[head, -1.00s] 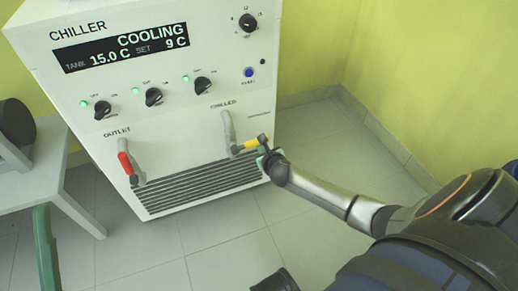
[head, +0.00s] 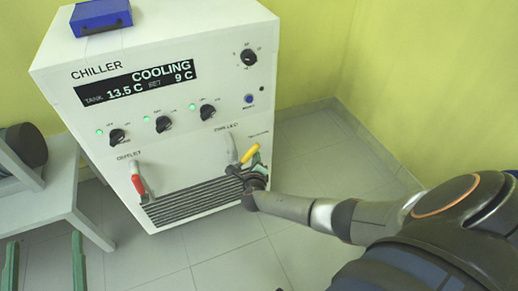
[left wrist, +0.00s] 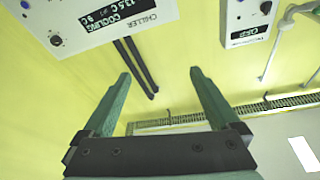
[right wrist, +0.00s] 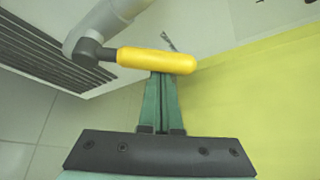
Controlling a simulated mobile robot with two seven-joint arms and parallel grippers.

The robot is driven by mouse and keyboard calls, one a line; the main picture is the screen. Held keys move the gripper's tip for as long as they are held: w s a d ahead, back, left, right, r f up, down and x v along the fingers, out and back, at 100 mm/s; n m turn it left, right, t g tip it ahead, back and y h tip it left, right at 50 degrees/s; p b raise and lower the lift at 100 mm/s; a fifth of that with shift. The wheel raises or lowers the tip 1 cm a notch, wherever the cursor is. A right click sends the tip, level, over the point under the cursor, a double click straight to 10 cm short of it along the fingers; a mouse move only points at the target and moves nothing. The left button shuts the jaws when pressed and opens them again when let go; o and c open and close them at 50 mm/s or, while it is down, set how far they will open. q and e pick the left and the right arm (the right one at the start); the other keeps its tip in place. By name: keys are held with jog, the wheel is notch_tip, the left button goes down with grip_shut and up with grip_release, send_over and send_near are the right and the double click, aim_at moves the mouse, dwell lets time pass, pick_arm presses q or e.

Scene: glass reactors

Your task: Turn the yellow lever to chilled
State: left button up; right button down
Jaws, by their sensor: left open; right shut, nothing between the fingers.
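The yellow lever (head: 250,153) sits at the end of the pipe below the CHILLED label on the white chiller (head: 198,142). In the head view its handle slants up and to the right from its dark pivot. In the right wrist view the lever (right wrist: 155,61) lies across the picture, just beyond my fingertips. My right gripper (right wrist: 160,76) is shut with nothing between its fingers. Its tips meet the lever's lower edge in that view; contact is unclear. It also shows beside the lever in the head view (head: 257,160). My left gripper (left wrist: 158,72) is open and empty, away from the chiller.
A red lever (head: 138,184) hangs below the OUTLET label, left of the yellow one. The chiller display (head: 140,82) reads COOLING, tank 13.5 C, set 9 C. A blue box (head: 100,17) is on top. A grey table (head: 60,190) stands at left; floor on the right is clear.

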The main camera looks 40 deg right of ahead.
aim_at(244, 157)
jog(key=shift+w+a+r+n+h, duration=0.25)
jog(key=shift+a+r+n+h, duration=0.25)
jog(key=shift+a+r+n, duration=0.15)
jog(key=shift+a+r+n+h, duration=0.1)
jog(key=shift+a+n+h, duration=0.15)
jog(key=shift+n+h, duration=0.1)
jog(key=shift+w+a+r+n+t+h, duration=0.1)
jog(key=shift+a+r+n+t+h, duration=0.15)
jog(key=shift+a+n, duration=0.2)
jog(key=shift+w+a+r+n+t+h, duration=0.15)
jog(key=shift+a+n+t+h, duration=0.15)
jog(key=shift+n, duration=0.25)
pick_arm(q)
jog(key=shift+n+g+y, duration=0.5)
jog(key=shift+g+y, duration=0.2)
jog(key=shift+g, duration=0.1)
jog(key=f, duration=0.4)
jog(key=shift+w+a+f, duration=0.1)
jog(key=shift+w+a, duration=0.05)
jog(key=shift+w, duration=0.15)
pick_arm(e)
jog(key=shift+a+r, duration=0.1)
jog(key=shift+a, duration=0.35)
